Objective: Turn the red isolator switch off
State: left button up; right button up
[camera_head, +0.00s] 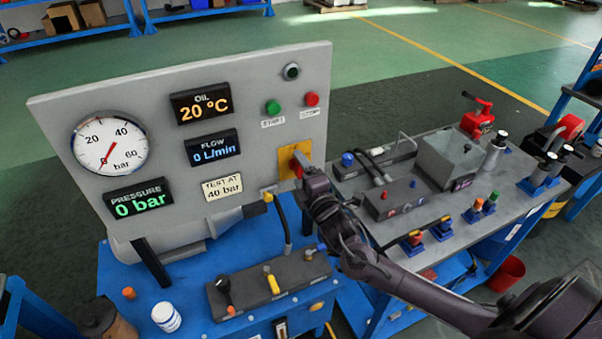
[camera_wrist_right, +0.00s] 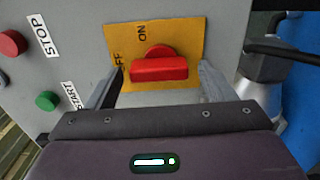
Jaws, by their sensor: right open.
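The red isolator switch (camera_wrist_right: 158,69) sits on a yellow plate (camera_wrist_right: 185,38) marked ON and OFF, on the grey panel. In the right wrist view its red handle lies level across the picture, with ON above it and OFF at its left. My right gripper (camera_wrist_right: 160,82) is open, with one finger at each end of the handle; I cannot tell whether they touch it. In the head view the gripper (camera_head: 301,170) is at the yellow plate (camera_head: 288,158) and hides most of the switch. My left gripper is not in view.
The green start button (camera_head: 273,107) and red stop button (camera_head: 312,99) are above the switch. A pressure gauge (camera_head: 110,143) and lit displays fill the panel's left. A valve block (camera_head: 270,285) stands below. A grey bench (camera_head: 400,235) with several fittings is at the right.

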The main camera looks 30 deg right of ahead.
jog(key=s+b, duration=0.2)
jog(key=s, duration=0.5)
jog(key=shift+s+a, duration=0.2)
jog(key=shift+s, duration=0.2)
